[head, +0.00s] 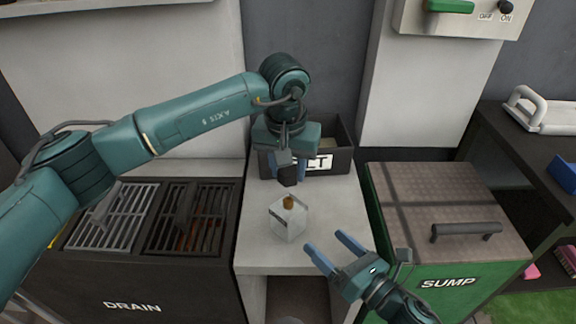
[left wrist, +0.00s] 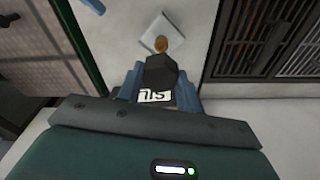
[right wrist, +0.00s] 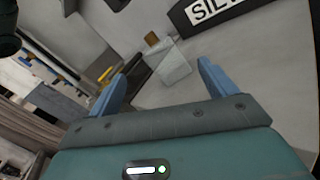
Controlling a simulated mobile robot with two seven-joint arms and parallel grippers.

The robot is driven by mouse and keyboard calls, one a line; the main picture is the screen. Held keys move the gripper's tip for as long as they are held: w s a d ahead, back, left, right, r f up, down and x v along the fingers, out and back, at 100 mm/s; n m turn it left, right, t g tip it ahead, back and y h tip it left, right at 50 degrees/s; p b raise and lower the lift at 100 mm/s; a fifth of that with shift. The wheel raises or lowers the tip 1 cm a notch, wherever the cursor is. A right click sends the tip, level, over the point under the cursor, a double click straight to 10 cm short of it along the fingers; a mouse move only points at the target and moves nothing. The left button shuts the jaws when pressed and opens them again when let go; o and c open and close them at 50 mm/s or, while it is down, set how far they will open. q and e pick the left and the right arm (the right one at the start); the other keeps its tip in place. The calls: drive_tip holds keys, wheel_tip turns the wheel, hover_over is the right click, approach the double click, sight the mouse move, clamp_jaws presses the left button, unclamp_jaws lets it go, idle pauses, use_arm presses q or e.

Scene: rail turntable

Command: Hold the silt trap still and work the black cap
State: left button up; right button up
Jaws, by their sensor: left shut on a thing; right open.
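The silt trap (head: 289,220) is a small clear, pale block with a brown neck (head: 288,202) on top, upright on the grey counter. It also shows in the left wrist view (left wrist: 148,30) and the right wrist view (right wrist: 174,66). My left gripper (head: 289,168) is shut on the black cap (head: 287,178), holding it above and apart from the bare neck. The cap shows dark between the fingers in the left wrist view (left wrist: 161,72). My right gripper (head: 324,242) is open and empty, in front and right of the trap, its fingers towards it without touching.
A black bin (head: 343,155) with a partly hidden white label stands behind the trap. A green sump box (head: 448,205) with a handled lid stands at right.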

sight(287, 172)
drive_tip(key=n, duration=0.2)
drive_tip(key=n+g, duration=0.1)
drive_tip(key=w+f+n+y, duration=0.1)
drive_tip(key=n, duration=0.1)
drive_tip(key=shift+w+a+n, duration=0.1)
drive_tip(key=shift+a+n, duration=0.05)
drive_tip(key=shift+n, duration=0.15)
drive_tip(key=shift+w+a+f, duration=0.1)
drive_tip(key=shift+w, duration=0.05)
drive_tip(key=x, duration=1.1)
drive_tip(key=shift+w+a+f, duration=0.1)
drive_tip(key=shift+a, duration=0.2)
drive_tip(key=shift+c, duration=0.2)
drive_tip(key=c, duration=1.4)
use_arm(q)
drive_tip(key=shift+f, duration=1.9)
